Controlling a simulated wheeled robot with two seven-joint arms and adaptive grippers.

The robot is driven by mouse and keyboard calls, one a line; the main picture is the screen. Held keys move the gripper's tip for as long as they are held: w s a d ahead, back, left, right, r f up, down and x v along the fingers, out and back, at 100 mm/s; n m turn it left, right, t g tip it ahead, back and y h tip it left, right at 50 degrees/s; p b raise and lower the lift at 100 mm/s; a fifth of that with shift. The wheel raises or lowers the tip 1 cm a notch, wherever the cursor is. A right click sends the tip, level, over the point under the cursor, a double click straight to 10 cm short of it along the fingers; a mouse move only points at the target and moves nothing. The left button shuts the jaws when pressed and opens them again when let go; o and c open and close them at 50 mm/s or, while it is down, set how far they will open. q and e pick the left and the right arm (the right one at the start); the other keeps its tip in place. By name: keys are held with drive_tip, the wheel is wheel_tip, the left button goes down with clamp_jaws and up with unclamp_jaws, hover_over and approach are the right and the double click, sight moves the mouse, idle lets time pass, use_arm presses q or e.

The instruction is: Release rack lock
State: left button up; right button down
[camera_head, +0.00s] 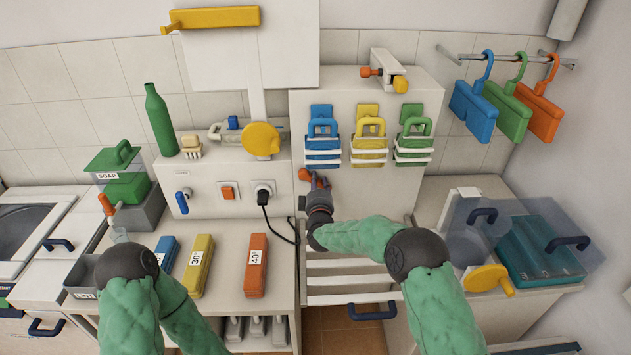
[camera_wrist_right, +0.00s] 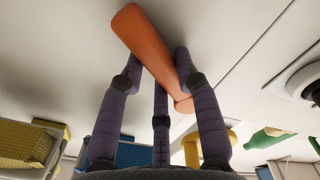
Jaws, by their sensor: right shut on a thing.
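An orange lever (camera_head: 304,174) sits on the white cabinet front, below the blue padlock-shaped piece (camera_head: 323,148). My right gripper (camera_head: 319,184) is at this lever, shut on it. In the right wrist view the orange lever (camera_wrist_right: 145,40) lies tilted between the dark fingers of my right gripper (camera_wrist_right: 158,62), against the pale panel. The fingers partly hide the lever's mount in the head view. A slatted white rack (camera_head: 345,282) with a dark blue handle (camera_head: 371,312) is below the lever, partly behind my right arm. My left arm shows at the lower left, but its gripper does not.
Yellow (camera_head: 369,144) and green (camera_head: 414,143) padlock-shaped pieces hang right of the blue one. A switch panel (camera_head: 228,193) and a plugged black cable (camera_head: 268,212) are left of the lever. Several coloured boxes, including an orange one (camera_head: 255,268), lie on the left counter.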

drive_tip(key=shift+d+r+n+p, duration=0.1)
drive_tip(key=shift+r+n+p, duration=0.25)
drive_tip(key=shift+n, duration=0.25)
drive_tip(key=c, duration=0.9)
unclamp_jaws()
drive_tip(key=s, duration=1.2)
